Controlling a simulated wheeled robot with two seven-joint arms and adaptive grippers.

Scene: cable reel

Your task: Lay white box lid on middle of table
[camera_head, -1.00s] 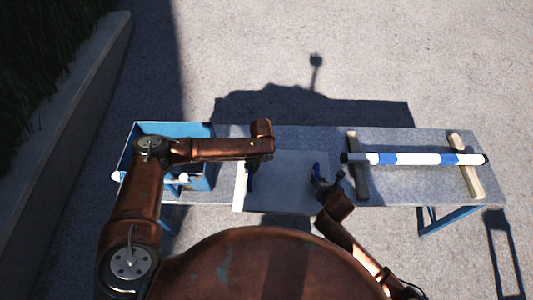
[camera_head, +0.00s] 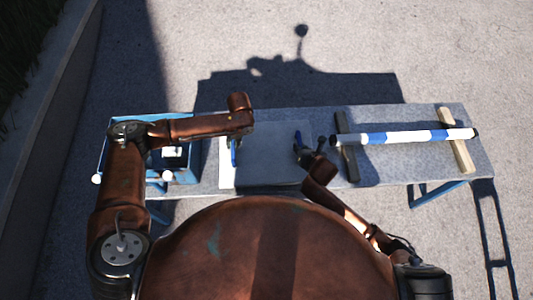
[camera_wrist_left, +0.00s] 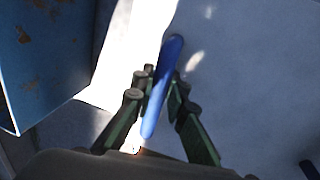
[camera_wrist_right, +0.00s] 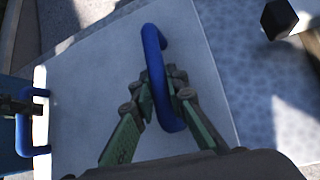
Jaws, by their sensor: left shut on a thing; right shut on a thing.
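The white box lid (camera_head: 268,155) is a flat pale panel over the table, between the blue box and the dark support. Its left edge is sunlit, the rest shaded. My left gripper (camera_head: 235,150) is shut on the lid's left blue handle (camera_wrist_left: 163,85). My right gripper (camera_head: 302,152) is shut on its right blue handle (camera_wrist_right: 157,75). The lid looks level; I cannot tell whether it touches the table. The grey table (camera_head: 385,182) is partly hidden by the lid and my arms.
A blue box (camera_head: 107,150) stands at the table's left end, partly hidden by my left arm. A blue-and-white striped bar (camera_head: 405,137) lies across a dark support (camera_head: 347,150) and a light wooden support (camera_head: 456,142) on the right.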

